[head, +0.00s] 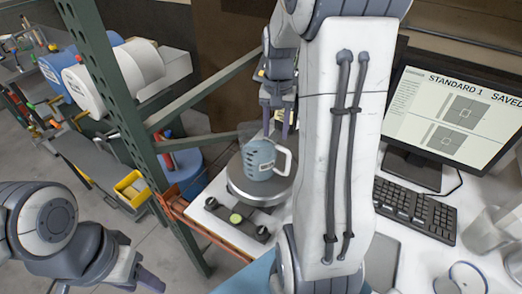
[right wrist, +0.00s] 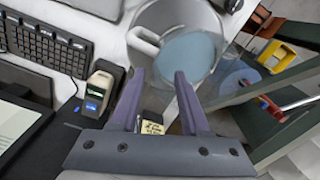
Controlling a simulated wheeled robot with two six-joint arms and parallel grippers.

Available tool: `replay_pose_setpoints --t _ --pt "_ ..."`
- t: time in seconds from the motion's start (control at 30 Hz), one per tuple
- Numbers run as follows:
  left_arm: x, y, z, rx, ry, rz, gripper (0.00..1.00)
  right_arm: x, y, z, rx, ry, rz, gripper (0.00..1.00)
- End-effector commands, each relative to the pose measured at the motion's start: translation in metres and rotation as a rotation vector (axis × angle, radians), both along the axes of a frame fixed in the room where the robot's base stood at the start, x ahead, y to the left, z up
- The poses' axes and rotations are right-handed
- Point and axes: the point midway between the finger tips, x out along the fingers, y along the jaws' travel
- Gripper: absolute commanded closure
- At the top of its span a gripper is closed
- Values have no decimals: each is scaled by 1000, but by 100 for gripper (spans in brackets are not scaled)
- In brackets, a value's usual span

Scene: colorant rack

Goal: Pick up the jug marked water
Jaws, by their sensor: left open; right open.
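A clear jug (head: 259,158) with bluish content, a pale handle on its right and a small label stands upright on a round grey plate (head: 247,190) in the head view. The label is too small to read. My right gripper (head: 277,130) is open, fingers pointing down, just behind and above the jug. In the right wrist view the jug (right wrist: 203,50) lies beyond the open fingers (right wrist: 160,74), with its handle near the left fingertip. Nothing is between the fingers. My left gripper (head: 150,280) is low at the left, away from the jug, and empty.
A monitor (head: 455,110) and a keyboard (head: 415,212) stand right of my right arm. A green rack post (head: 110,90) and beam are close left of the plate. Glass vessels (head: 490,230) stand at the far right.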

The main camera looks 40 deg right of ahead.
Motion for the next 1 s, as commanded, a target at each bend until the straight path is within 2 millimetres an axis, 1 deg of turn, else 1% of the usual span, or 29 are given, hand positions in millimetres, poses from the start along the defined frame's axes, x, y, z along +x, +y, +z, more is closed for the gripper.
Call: replay_pose_setpoints --t 0.17,0.3,0.43,0.53,0.73,0.77,0.8,0.83,0.87,1.0 --pt "0 0 8 0 0 -1 50 -3 0 -12 2 3 0 54" --pt "0 0 21 0 0 -3 50 -10 -3 -33 4 7 -1 54" --pt "0 0 22 -1 -1 -4 50 -9 -4 -50 2 3 -1 54" --pt "0 0 23 0 0 -4 50 -9 -4 -56 1 1 -2 54" --pt "0 0 22 0 0 -4 50 -9 -5 -57 0 -1 -2 54" --pt "0 0 22 0 0 -4 50 -9 -5 -56 0 -1 -2 66" --pt "0 0 22 0 0 -4 50 -9 -5 -56 0 -1 -2 81" --pt "0 0 22 0 0 -4 50 -9 -5 -56 0 -1 -2 92" --pt "0 0 22 0 0 -4 50 -9 -5 -56 0 -1 -2 100" --pt "0 0 22 0 0 -4 50 -9 -5 -56 -1 -1 -2 100"
